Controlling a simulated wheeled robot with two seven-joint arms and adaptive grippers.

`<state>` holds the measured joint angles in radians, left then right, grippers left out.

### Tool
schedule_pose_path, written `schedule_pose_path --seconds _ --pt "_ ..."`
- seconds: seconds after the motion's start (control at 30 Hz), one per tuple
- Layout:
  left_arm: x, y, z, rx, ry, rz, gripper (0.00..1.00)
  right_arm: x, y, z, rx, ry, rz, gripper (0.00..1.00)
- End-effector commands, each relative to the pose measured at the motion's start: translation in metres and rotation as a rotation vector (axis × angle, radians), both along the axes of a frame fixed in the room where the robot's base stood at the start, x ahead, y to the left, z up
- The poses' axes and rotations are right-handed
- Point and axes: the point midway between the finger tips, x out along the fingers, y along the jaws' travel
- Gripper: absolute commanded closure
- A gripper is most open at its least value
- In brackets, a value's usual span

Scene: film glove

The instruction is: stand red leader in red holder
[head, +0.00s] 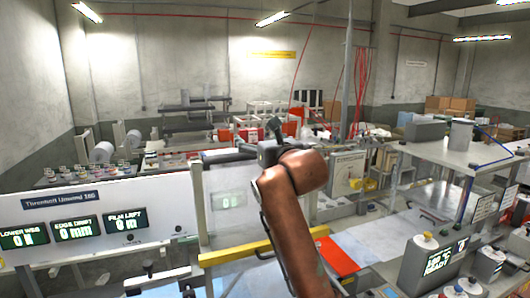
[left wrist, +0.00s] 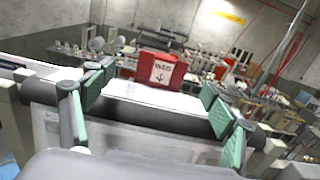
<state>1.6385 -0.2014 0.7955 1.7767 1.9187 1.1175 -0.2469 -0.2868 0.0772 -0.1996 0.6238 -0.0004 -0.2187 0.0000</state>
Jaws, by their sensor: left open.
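My left gripper (head: 268,143) is high in the middle of the head view, at the end of my copper-coloured arm. In the left wrist view it (left wrist: 160,106) is open, its green finger pads wide apart. A red block with a white label bearing dark print and an arrow (left wrist: 161,71) stands upright beyond the fingers, behind a white surface. Nothing is visibly gripped. I cannot tell whether this block is the red leader or the red holder. A flat red panel (head: 338,257) lies right of my arm in the head view. My right gripper is not in view.
A white display panel (head: 100,215) stands at the left. A yellow bar (head: 235,253) runs behind my arm. A dark roller (left wrist: 150,112) crosses between the fingers in the wrist view. A grey raised table (head: 450,150) stands at the right, with a control box (head: 425,262) below.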

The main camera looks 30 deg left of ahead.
Motion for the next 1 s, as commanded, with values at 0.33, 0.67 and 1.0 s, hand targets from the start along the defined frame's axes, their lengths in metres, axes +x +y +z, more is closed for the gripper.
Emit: schedule_pose_path --seconds 0.33,0.67,1.0 --pt "0.014 0.027 -0.008 -0.002 0.004 0.011 0.22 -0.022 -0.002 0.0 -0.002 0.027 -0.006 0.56" --pt "0.043 0.059 -0.008 0.0 0.004 0.008 0.22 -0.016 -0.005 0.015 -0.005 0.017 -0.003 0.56" --pt "0.05 0.064 -0.01 -0.001 0.002 0.006 0.22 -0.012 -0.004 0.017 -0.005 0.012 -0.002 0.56"
